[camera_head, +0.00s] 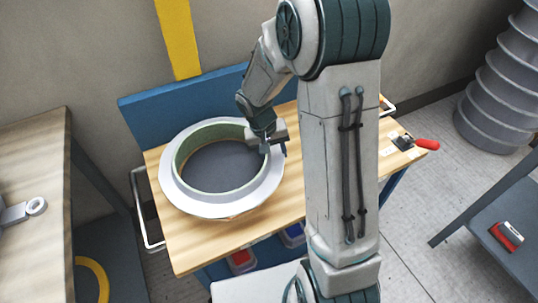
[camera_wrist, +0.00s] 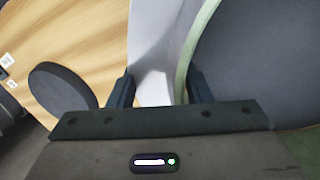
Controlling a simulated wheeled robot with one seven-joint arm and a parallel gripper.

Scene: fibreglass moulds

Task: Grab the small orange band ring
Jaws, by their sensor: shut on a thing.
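A large ring mould (camera_head: 180,192) with a wide white flange and a pale green inner wall lies on the wooden workbench. In the wrist view my gripper (camera_wrist: 161,92) has one finger on each side of the white flange (camera_wrist: 158,45) and green edge (camera_wrist: 190,50). The fingertips are partly hidden. I cannot make out a separate small orange band ring.
The workbench (camera_head: 190,250) has a blue back panel (camera_head: 150,115) and metal side handles. A red-handled tool (camera_head: 427,144) lies at its right end. A dark oval object (camera_wrist: 62,87) lies near the ring. A second bench (camera_head: 35,160) stands left, a grey ribbed stack (camera_head: 498,95) right.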

